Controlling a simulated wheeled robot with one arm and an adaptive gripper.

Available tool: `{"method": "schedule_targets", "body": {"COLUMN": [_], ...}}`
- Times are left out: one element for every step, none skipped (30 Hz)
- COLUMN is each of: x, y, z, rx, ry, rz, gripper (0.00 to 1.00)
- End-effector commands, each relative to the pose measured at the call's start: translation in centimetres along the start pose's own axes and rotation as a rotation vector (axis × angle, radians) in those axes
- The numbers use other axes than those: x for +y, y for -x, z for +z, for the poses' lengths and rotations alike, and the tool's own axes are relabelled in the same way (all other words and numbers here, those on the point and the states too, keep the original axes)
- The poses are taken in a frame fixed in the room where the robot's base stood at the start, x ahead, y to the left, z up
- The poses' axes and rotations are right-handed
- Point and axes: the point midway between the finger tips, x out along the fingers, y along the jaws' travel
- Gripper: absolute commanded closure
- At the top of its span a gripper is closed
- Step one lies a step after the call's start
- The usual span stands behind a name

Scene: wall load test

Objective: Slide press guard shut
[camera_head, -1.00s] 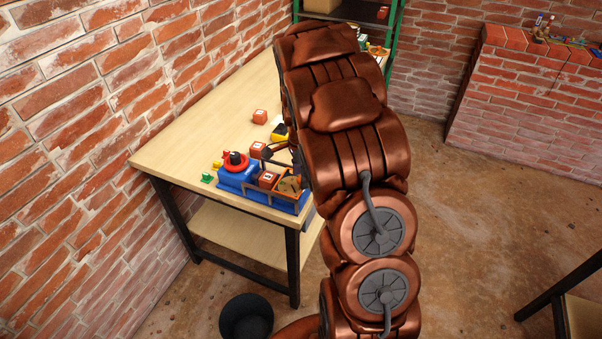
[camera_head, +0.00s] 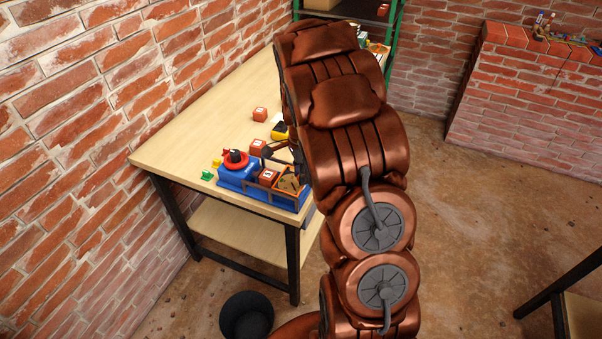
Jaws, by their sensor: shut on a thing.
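The press (camera_head: 236,174) is a blue machine with a red ring and black knob on top, at the near edge of the wooden workbench. Its guard (camera_head: 289,181), a brown-orange frame, stands at the right end of its blue base. A red block (camera_head: 268,176) with a white label sits beside the guard. My gripper (camera_head: 272,154) shows only as dark finger parts just behind the guard. It is shut on the guard, though the contact is small and partly hidden by my copper arm.
Red blocks (camera_head: 259,114) and a yellow-and-black item (camera_head: 279,131) lie on the bench (camera_head: 190,130). Small green and yellow pieces (camera_head: 207,175) sit left of the press. A brick wall borders the bench on the left. A black bin (camera_head: 246,315) stands on the floor.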

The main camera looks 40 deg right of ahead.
Motion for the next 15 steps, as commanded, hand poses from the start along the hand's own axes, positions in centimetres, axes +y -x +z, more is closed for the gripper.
{"method": "schedule_targets", "body": {"x": [0.0, 0.0, 0.0, 0.0, 0.0, 0.0, 0.0, 0.0, -0.1, -0.3, -0.5, -0.9, -1.3, -1.8, -2.3], "y": [0.0, 0.0, 0.0, 0.0, 0.0, 0.0, 0.0, 0.0, -0.1, -0.1, -0.1, -0.2, -0.2, -0.2, -0.2], "z": [0.0, 0.0, 0.0, 0.0, 0.0, 0.0, 0.0, 0.0, 0.1, 0.2, 0.4, 0.7, 1.0, 1.4, 1.9], "rx": [0.0, 0.0, 0.0, 0.0, 0.0, 0.0, 0.0, 0.0, 0.0, 0.0, 0.001, 0.001, 0.002, 0.003, 0.003], "ry": [0.0, 0.0, 0.0, 0.0, 0.0, 0.0, 0.0, 0.0, 0.0, 0.0, 0.0, 0.001, 0.002, 0.002, 0.003], "rz": [0.001, 0.001, 0.001, 0.001, 0.001, 0.001, 0.0, 0.0, 0.0, 0.0, 0.0, -0.002, -0.003, -0.005, -0.006], "gripper": [1.0, 1.0, 1.0, 1.0, 1.0, 1.0, 1.0, 1.0, 1.0, 1.0, 1.0, 1.0, 1.0, 1.0, 1.0]}}
